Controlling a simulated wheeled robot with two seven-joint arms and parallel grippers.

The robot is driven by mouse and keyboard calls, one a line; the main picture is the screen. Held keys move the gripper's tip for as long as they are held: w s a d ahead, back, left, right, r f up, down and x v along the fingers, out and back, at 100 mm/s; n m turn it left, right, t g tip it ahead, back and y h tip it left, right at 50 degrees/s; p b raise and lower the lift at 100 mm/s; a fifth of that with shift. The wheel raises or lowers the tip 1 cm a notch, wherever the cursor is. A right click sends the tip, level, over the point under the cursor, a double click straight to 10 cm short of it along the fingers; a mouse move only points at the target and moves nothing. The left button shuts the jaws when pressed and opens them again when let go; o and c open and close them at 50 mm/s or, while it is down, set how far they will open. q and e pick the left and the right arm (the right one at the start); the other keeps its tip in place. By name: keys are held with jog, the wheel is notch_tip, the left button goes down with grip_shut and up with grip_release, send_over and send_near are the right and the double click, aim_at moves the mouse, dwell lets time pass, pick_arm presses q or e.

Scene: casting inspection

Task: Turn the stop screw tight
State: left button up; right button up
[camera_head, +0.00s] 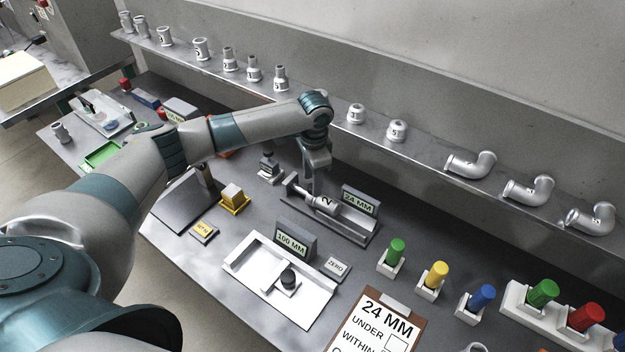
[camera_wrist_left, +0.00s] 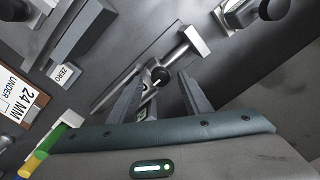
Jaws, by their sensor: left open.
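The 24 MM gauge fixture is a grey base with a label block (camera_head: 360,201), and a silver part marked "2" (camera_head: 325,202) lies in it. My left gripper (camera_head: 317,188) reaches down over this fixture from above. In the left wrist view, a round black knob with a white line (camera_wrist_left: 159,76) shows just beyond the open fingers (camera_wrist_left: 160,98), beside a silver bar with a pale end block (camera_wrist_left: 197,41). I take the knob for the stop screw; its thread is hidden. The fingers stand apart with nothing clearly between them. My right gripper is out of view.
A small stand with a dark top (camera_head: 269,162) is left of the fixture. In front are the 100 MM block (camera_head: 295,241), a white tray (camera_head: 314,308) and a ZERO plate (camera_head: 337,267). Coloured plugs stand at right. A shelf of castings (camera_head: 420,148) runs behind.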

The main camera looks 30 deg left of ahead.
pick_arm(q)
jog(key=shift+f, duration=0.95)
jog(key=c, duration=1)
jog(key=shift+c, duration=0.2)
